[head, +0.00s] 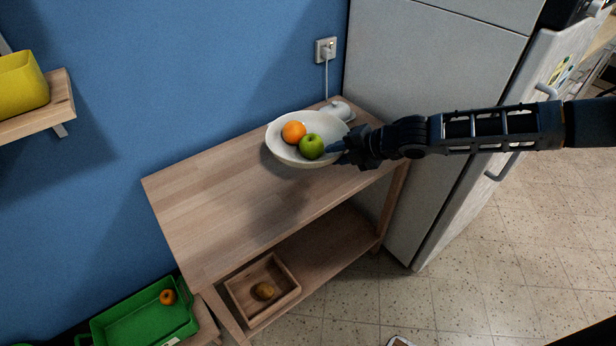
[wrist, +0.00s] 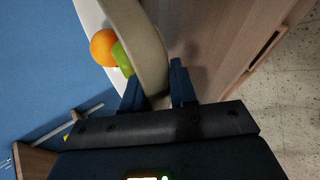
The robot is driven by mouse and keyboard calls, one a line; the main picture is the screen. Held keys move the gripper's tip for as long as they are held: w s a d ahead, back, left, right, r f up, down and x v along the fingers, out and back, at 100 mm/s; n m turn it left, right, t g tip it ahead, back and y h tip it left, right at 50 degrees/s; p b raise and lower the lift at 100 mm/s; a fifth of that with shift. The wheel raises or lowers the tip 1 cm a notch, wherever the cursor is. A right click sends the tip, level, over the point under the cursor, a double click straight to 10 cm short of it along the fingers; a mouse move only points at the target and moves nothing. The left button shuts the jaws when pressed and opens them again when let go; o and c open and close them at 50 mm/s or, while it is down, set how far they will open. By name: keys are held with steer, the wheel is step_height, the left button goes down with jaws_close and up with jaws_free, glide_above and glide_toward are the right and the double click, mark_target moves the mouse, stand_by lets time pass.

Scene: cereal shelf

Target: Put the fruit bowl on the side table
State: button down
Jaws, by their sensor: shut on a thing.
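The white fruit bowl (head: 285,152) is at the far right end of the wooden side table (head: 215,190), holding an orange (head: 293,131) and a green apple (head: 311,146). My gripper (head: 340,150) reaches in from the right and is shut on the bowl's near right rim. In the wrist view the bowl's wall (wrist: 148,45) runs between the two fingers (wrist: 157,88), with the orange (wrist: 103,47) and apple (wrist: 122,58) inside. The bowl looks level and over the tabletop; I cannot tell whether its base touches it.
A white object (head: 341,108) with a cord stands behind the bowl, below a wall socket (head: 326,50). A fridge (head: 425,90) is on the right. A small wooden tray (head: 236,289) sits on the lower shelf. The tabletop's left part is clear. A green crate (head: 130,325) is lower left.

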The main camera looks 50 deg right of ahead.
steer(key=w+a+f, duration=0.2)
steer(key=a, duration=0.1)
steer(key=w+a+f+p, duration=0.1)
steer(key=a, duration=0.1)
steer(key=shift+w+a+f, duration=0.25)
steer(key=shift+w+f, duration=0.1)
steer(key=shift+f, duration=2.1)
steer(key=c, duration=0.9)
jaws_free()
steer(key=v, duration=1.2)
steer(key=shift+a, duration=0.1)
